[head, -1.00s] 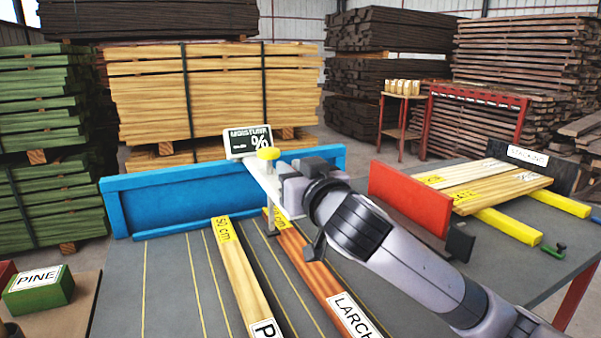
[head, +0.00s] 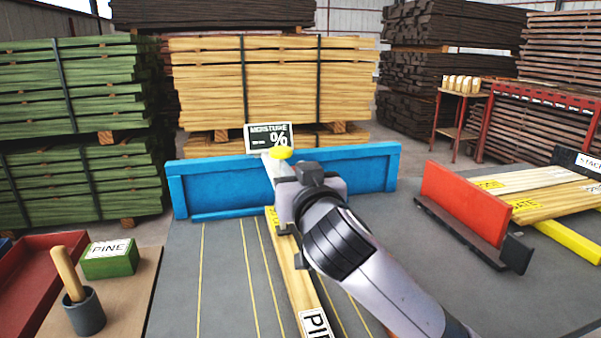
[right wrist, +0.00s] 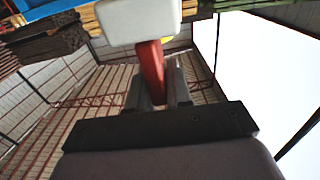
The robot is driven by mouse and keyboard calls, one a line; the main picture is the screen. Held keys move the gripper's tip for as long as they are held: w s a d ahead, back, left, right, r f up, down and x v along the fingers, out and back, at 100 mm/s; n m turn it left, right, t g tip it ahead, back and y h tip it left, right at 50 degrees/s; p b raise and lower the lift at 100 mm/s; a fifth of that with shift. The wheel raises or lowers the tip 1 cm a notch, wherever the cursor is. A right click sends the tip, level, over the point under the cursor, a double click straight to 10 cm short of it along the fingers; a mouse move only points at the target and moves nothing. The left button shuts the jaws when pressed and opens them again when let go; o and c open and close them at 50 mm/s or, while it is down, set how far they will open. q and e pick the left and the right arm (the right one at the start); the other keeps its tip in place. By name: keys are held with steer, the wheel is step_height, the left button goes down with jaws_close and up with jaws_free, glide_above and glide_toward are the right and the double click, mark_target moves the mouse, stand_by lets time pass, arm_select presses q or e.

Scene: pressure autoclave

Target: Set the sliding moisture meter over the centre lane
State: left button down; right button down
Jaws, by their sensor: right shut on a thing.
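The moisture meter has a dark display (head: 268,137) reading "MOISTURE %", a yellow knob (head: 282,153) and a pale arm. It sits at the blue fence (head: 225,182), near the middle of its length. My right gripper (head: 290,178) is at the meter's near side. In the right wrist view its fingers (right wrist: 155,88) are shut on a red handle (right wrist: 152,68) below a white housing (right wrist: 138,20). The pine board (head: 300,280) lies in a lane below the meter, partly hidden by my right arm. The larch board is not visible now. My left gripper is out of view.
Yellow lane lines (head: 201,275) mark the grey table, whose left part is bare. A red stop block (head: 463,203) stands to the right, beside boards on yellow rails (head: 568,241). A green PINE block (head: 110,259) and a grey cup with a stick (head: 84,312) are at left.

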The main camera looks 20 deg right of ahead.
steer(key=c, duration=1.1)
jaws_free()
steer(key=shift+s+a, duration=0.2)
steer(key=shift+s, duration=3.35)
